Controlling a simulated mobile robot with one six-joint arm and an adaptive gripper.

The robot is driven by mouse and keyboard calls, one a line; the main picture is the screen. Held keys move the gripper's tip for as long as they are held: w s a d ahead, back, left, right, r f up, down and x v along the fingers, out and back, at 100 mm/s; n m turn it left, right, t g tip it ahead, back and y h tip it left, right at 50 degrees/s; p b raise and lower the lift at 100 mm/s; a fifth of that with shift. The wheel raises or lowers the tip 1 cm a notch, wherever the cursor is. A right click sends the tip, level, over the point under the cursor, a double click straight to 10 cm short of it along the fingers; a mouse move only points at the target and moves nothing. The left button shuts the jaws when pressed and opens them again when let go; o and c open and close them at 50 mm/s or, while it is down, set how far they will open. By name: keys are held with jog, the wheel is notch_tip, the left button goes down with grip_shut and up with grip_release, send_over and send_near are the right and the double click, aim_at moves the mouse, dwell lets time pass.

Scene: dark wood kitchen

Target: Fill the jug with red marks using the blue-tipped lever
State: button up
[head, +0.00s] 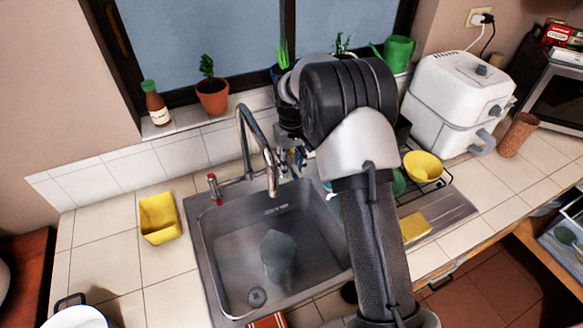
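A grey, see-through vessel (279,257), perhaps the jug, is in the sink basin; I cannot make out red marks on it. The curved metal tap (258,140) rises behind the basin, its spout left of my arm. A red-tipped lever (213,185) stands at the tap's left. A small bluish spot (300,154) shows right of the spout, perhaps the blue-tipped lever, partly hidden by my arm. My gripper (292,150) is near that spot, mostly hidden behind my wrist. I cannot tell whether it touches the lever or whether its fingers are open.
A yellow container (160,218) sits left of the sink (204,262). A yellow bowl (423,167) and yellow sponge (415,227) are to the right. A white appliance (455,105) stands behind. Potted plants (212,97) and a bottle (155,104) line the sill.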

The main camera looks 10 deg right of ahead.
jog(key=shift+f, duration=0.4)
jog(key=shift+c, duration=0.2)
grip_shut()
dwell(0.4)
